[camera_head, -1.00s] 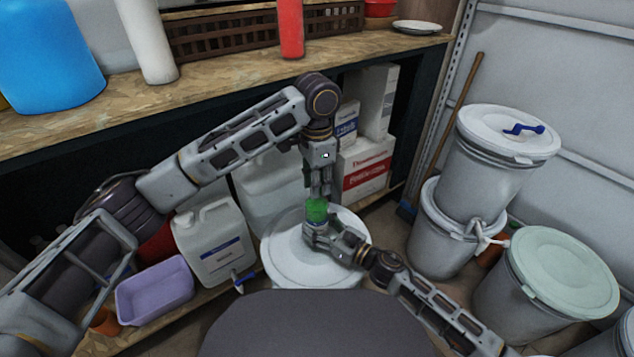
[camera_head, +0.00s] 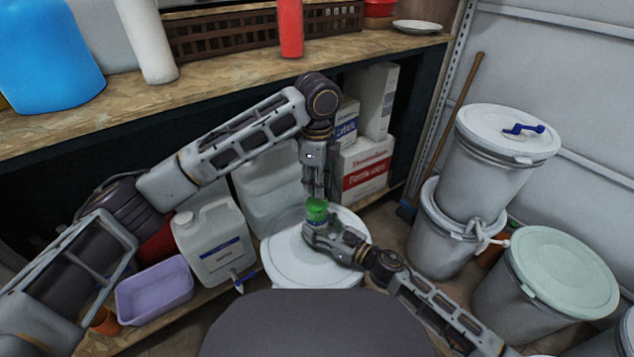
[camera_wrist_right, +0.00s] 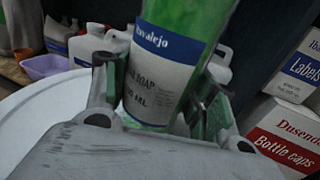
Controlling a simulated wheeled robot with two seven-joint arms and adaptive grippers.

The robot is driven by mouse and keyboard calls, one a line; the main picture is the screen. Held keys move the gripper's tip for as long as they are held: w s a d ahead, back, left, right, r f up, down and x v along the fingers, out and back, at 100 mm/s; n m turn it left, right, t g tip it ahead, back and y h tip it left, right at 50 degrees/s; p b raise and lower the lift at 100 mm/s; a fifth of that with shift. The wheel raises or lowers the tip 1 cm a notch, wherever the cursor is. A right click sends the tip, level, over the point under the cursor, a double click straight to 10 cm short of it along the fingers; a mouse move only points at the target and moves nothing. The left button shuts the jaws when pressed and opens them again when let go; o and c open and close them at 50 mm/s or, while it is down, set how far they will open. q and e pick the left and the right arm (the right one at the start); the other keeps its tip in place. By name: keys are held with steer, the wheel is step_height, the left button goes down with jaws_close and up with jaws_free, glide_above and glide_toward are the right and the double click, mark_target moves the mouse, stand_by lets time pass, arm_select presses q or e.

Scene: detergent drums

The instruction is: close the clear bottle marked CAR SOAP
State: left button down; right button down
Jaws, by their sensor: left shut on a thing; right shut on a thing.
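The clear bottle marked CAR SOAP (camera_head: 316,209) holds green liquid and stands over the white drum lid. Its blue and white label shows in the right wrist view (camera_wrist_right: 160,62), with "SOAP" readable. My right gripper (camera_head: 318,232) is shut around the bottle's lower body, one finger on each side in the wrist view (camera_wrist_right: 158,98). My left gripper (camera_head: 315,194) points straight down onto the bottle's top and is shut at its cap. The cap is mostly hidden between the fingers, so I cannot tell how it sits on the neck.
A white lidded drum (camera_head: 283,262) is under the bottle. White jugs (camera_head: 213,243) and a purple tub (camera_head: 155,290) are to the left. Cartons (camera_head: 365,168) are behind, under the wooden shelf (camera_head: 225,70). Stacked drums (camera_head: 487,165) and a green-lidded drum (camera_head: 560,270) are at the right.

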arm_select(q)
steer(key=m, duration=0.6)
steer(key=shift+a+m, duration=0.1)
steer(key=shift+m, duration=0.3)
steer(key=c, duration=1.1)
jaws_free()
steer(key=shift+r, duration=0.1)
steer(key=shift+r, duration=5.85)
arm_select(e)
steer(key=shift+c, duration=2)
jaws_free()
